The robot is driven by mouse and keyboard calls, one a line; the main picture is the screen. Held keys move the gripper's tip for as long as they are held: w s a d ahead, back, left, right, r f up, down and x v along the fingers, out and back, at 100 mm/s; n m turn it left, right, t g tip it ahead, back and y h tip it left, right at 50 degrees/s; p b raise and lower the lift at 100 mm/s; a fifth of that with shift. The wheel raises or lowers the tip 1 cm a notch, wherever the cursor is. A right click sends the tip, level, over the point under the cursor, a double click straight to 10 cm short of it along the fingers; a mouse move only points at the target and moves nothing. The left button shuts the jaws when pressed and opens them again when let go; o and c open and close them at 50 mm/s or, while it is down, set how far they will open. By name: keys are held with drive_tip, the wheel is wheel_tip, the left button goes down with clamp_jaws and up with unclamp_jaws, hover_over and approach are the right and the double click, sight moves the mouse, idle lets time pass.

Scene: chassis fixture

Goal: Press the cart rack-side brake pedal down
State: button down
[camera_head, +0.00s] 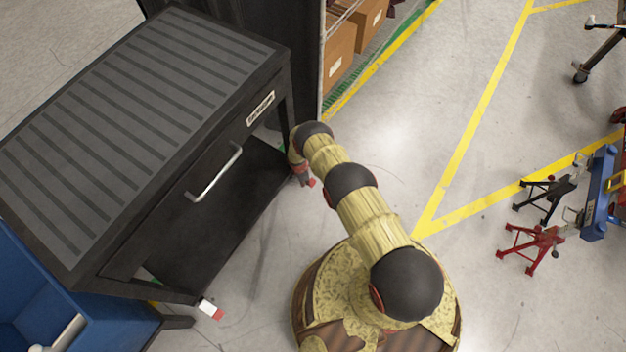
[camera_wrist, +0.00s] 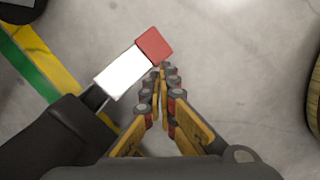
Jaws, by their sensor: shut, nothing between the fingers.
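The cart (camera_head: 140,110) is black with a ribbed grey top and stands at the left in the head view. Its rack-side brake pedal fills much of the wrist view, with a white arm (camera_wrist: 122,73) and a red end (camera_wrist: 154,45); only a bit of red (camera_head: 311,183) shows in the head view. My gripper (camera_wrist: 166,70) is shut and empty, its fingertips beside the pedal's red end. I cannot tell whether they touch. In the head view my gripper (camera_head: 303,172) is low by the cart's rack-side corner, mostly hidden by my arm.
The other pedal (camera_head: 210,309), white and red, sticks out at the cart's near corner. A silver handle (camera_head: 216,172) is on the cart's side. A rack with cardboard boxes (camera_head: 341,52) stands behind. Jack stands (camera_head: 528,246) are at the right. Floor between is clear.

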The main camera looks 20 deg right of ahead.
drive_tip(key=shift+r, duration=0.1)
wheel_tip(320, 180, up, 12)
drive_tip(key=a, duration=0.1)
drive_tip(key=shift+f, duration=0.2)
idle(0.3)
drive_tip(key=shift+a, duration=0.1)
idle(0.3)
